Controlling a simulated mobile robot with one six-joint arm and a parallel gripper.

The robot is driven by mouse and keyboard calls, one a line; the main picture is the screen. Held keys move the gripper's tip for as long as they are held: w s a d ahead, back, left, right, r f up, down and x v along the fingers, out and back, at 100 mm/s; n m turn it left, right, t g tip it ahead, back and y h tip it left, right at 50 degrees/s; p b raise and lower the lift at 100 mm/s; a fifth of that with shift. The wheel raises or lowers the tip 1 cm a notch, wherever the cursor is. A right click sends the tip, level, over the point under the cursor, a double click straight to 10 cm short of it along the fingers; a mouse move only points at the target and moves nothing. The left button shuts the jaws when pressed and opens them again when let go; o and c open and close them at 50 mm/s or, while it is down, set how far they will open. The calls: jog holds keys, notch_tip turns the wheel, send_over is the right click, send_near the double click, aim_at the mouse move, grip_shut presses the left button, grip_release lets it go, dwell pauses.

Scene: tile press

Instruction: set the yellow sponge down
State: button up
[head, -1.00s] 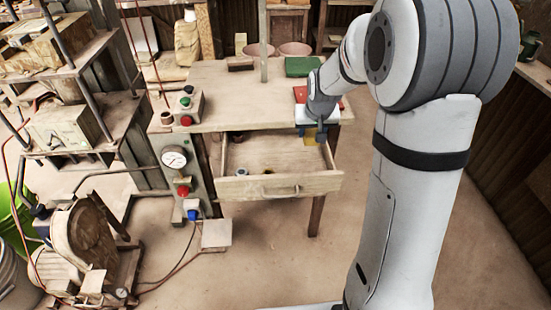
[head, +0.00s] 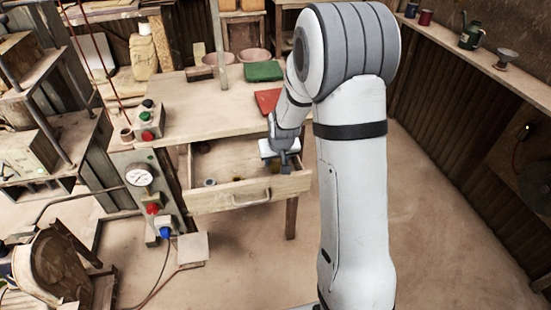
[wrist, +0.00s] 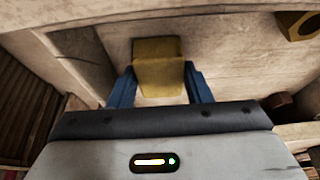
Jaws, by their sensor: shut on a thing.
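The yellow sponge (wrist: 158,66) is between the blue fingers of my gripper (wrist: 160,90) in the wrist view. My gripper is shut on it. In the head view my gripper (head: 283,165) points down at the right side of the open drawer (head: 250,194), near its front. The sponge is hidden there behind the gripper. In the wrist view pale wooden drawer surfaces lie around and beyond the sponge. I cannot tell whether the sponge touches the drawer floor.
The drawer also holds a yellow ring-like piece (wrist: 298,24) and a small dark round item (head: 210,182). A gauge panel (head: 139,176) stands left of the drawer.

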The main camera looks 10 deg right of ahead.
jog(key=shift+f, duration=0.15)
jog(key=o, duration=1)
jog(key=shift+r, duration=0.3)
jog(key=v, duration=1.2)
jog(key=s+r, duration=0.2)
jog(key=s, duration=0.5)
jog(key=s+r+g, duration=0.1)
jog(key=s, duration=0.7)
jog(key=s+a+r+g, duration=0.1)
jog(key=s+r, duration=0.1)
jog(key=s, duration=0.6)
jog(key=shift+r+p, duration=0.3)
